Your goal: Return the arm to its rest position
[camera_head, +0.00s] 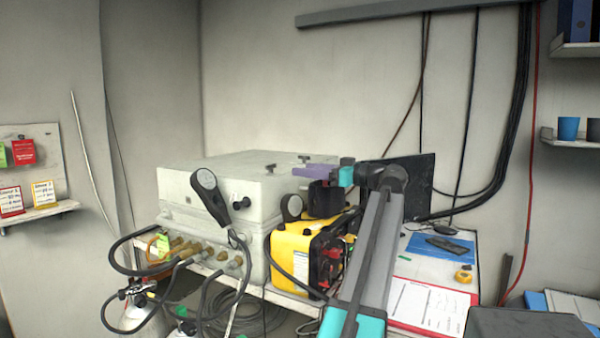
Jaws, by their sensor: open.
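My arm rises from the bottom centre and bends left at a dark elbow. My gripper (310,173), with purple and teal parts at the arm's end, is in front of the right side of the white air panel case (235,182). It is open, and I see nothing held in it. Its fingertips are small and hard to make out. It overlaps the case in the picture, so I cannot tell the gap between them. My forearm hides part of the bench to the right of the yellow unit (292,250).
Brass fittings with black hoses (190,250) front the case. A black handset (208,188) stands up there. A dark screen (410,180) is behind my arm. A red clipboard (432,308) and yellow tape measure (463,276) lie right.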

